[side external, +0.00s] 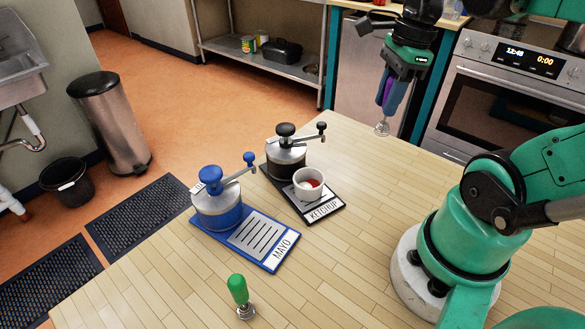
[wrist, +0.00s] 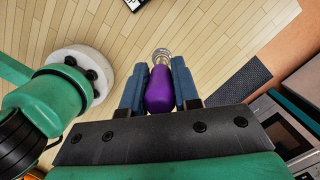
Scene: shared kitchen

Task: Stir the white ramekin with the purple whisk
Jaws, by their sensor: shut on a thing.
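My gripper (side external: 391,92) is shut on the purple whisk (wrist: 160,90) and holds it upright in the air above the far edge of the table. The whisk's wire end (side external: 382,128) points down and touches nothing that I can see. In the wrist view my gripper's blue fingers (wrist: 159,88) press on both sides of the purple handle. The white ramekin (side external: 309,187) stands on the black ketchup mat (side external: 322,215), to the left of and nearer than my gripper. Something red lies inside it. The wrist view does not show the ramekin.
A black-topped dispenser (side external: 286,155) stands behind the ramekin on the ketchup mat. A blue dispenser (side external: 218,203) stands on the blue mayo mat (side external: 267,263). A green-handled whisk (side external: 240,293) stands near the front. The wooden table (side external: 345,265) is clear between the mats and my base.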

